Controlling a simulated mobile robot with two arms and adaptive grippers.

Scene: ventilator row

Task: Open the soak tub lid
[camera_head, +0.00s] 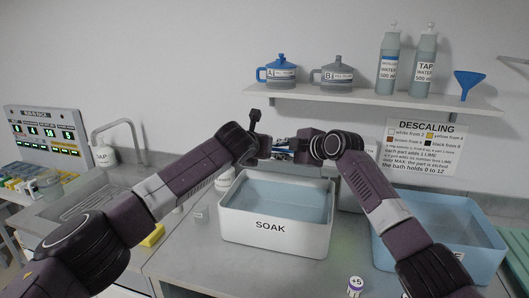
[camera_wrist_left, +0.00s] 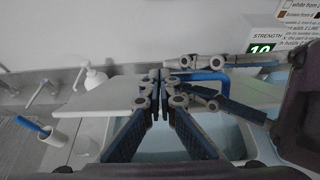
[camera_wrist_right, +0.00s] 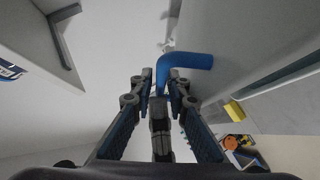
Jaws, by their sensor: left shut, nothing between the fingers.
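The white soak tub (camera_head: 272,240) stands on the counter with its SOAK label facing me, and water shows across its open top. A bent blue handle (camera_wrist_right: 190,60) shows in the right wrist view, and also in the left wrist view (camera_wrist_left: 207,75). My right gripper (camera_head: 289,153) is above the tub's back edge, its fingertips closed around the handle's end. My left gripper (camera_wrist_left: 160,73) is shut and empty, close beside the right fingers. A pale slab (camera_wrist_left: 105,97), perhaps the lid, lies behind the left fingers. In the head view the grippers hide the handle's attachment.
A blue tub (camera_head: 400,250) stands close on the right and a small +5 container (camera_head: 355,286) at the front. A shelf (camera_head: 370,101) with jugs and bottles hangs above. The sink (camera_head: 85,200) and a yellow sponge (camera_head: 153,236) are left. Counter in front is mostly free.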

